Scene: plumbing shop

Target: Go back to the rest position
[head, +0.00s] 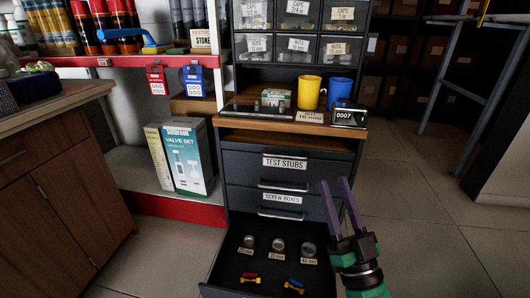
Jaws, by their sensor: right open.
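My right gripper (343,207) is at the lower right in the head view, with its two purple fingers apart and nothing between them. It is beside the dark drawer cabinet (290,152), in front of the right part of its drawer fronts. Below and left of it, the bottom drawer (216,262) is pulled open. Inside are several round metal pieces with labels, a red-and-yellow item (250,278) and a blue-and-orange item (294,286). My left gripper is not in view.
On the cabinet's wooden top (240,124) stand a yellow mug (310,93), a blue mug (340,90), a small box and a counter reading 0007 (348,116). A valve set box (188,157) stands at left. A wooden counter (50,105) is far left. Floor at right (440,215) is clear.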

